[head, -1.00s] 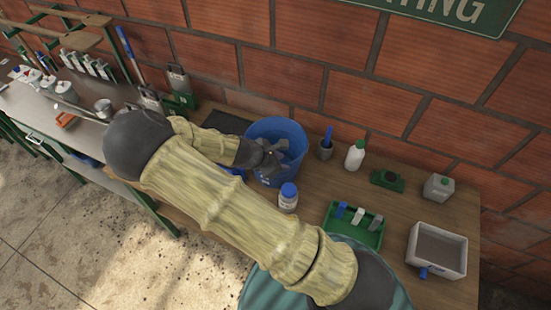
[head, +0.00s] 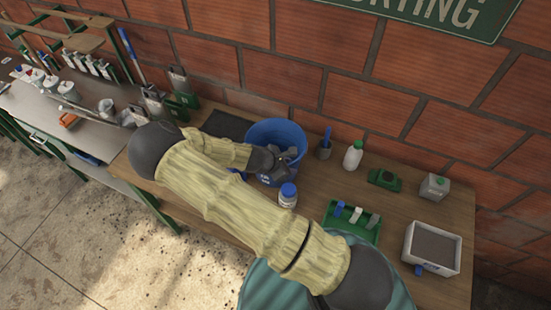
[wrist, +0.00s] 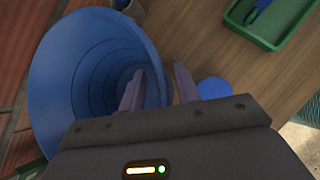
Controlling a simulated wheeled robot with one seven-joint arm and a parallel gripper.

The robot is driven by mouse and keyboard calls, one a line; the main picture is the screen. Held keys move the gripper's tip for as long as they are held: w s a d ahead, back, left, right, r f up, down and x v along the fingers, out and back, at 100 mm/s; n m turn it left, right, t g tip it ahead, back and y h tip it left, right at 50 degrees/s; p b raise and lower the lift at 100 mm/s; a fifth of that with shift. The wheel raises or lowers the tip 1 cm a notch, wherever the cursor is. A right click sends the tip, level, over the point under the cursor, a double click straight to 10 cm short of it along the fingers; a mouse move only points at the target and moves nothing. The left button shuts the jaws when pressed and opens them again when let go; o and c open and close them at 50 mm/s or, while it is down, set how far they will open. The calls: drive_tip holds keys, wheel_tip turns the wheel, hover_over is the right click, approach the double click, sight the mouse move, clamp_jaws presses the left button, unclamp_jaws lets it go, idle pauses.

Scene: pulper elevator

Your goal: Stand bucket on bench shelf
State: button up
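The blue bucket (head: 290,134) stands upright on the wooden bench, near the brick wall. My gripper (head: 274,168) is at the bucket's near rim. In the wrist view the open mouth of the bucket (wrist: 70,75) fills the left side. My gripper's two fingers (wrist: 159,85) are spread there, one over the inside of the bucket and one outside its wall. A gap shows between the fingers and the wall, so the gripper looks open. A wooden shelf (head: 72,40) on green posts stands over the grey bench at the far left.
A white bottle with blue lid (head: 288,196) stands close by the bucket and gripper. A dark cup (head: 323,151), white bottle (head: 353,156) and green tray (head: 345,228) are to the right. A dark mat (head: 228,125) lies left of the bucket. Several bottles line the grey bench (head: 30,105).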

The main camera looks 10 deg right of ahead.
drive_tip(key=shift+c, duration=0.4)
clamp_jaws()
idle(1.1)
